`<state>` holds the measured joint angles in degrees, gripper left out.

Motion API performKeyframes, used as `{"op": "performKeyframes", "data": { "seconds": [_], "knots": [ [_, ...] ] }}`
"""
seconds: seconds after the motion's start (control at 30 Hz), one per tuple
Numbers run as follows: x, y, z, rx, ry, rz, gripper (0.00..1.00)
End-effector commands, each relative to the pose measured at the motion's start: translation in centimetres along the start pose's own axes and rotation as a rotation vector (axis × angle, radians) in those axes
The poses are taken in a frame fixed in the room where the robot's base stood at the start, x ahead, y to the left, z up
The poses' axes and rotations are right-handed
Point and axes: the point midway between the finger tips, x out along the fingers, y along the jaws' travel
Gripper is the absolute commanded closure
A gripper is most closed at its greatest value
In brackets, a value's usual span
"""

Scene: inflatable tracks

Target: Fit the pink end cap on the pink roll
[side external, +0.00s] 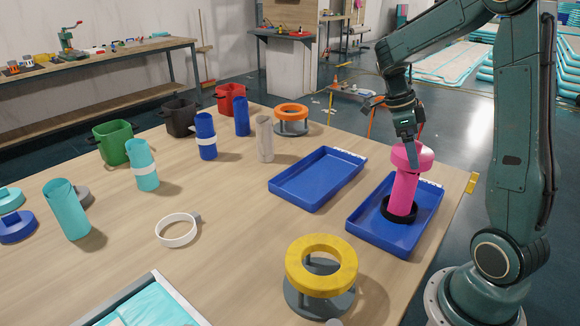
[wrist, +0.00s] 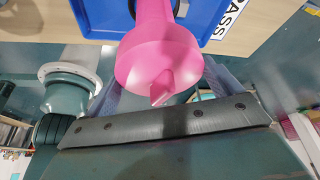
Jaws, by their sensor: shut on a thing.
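The pink roll (side external: 403,193) stands nearly upright, leaning slightly in the picture, in the right-hand blue tray (side external: 367,237). A black ring (side external: 388,212) surrounds its foot. The pink end cap (side external: 425,160), wide and rounded, is at the top of the roll; no gap shows between them, but I cannot tell how deeply it sits. My gripper (side external: 412,160) comes down from above and is shut on the cap. In the wrist view the cap (wrist: 155,50) fills the middle, with the roll (wrist: 153,10) behind it. The cap partly hides the fingertips.
A second blue tray (side external: 290,203) stands empty to the left. A yellow ring on a grey stand (side external: 322,265) is in front. An orange ring on a stand (side external: 291,110), several upright rolls and coloured bins stand farther back. The table's middle is mostly clear.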

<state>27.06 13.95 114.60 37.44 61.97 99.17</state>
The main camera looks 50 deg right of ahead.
Motion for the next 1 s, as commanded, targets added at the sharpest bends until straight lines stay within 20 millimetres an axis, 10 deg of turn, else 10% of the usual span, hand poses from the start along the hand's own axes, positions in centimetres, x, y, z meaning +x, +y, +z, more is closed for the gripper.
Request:
{"op": "performKeyframes", "data": {
  "seconds": [1.0],
  "knots": [
    [1.3, 0.0, 0.5, 0.0, 0.0, 0.0, 0.32]
  ]
}}
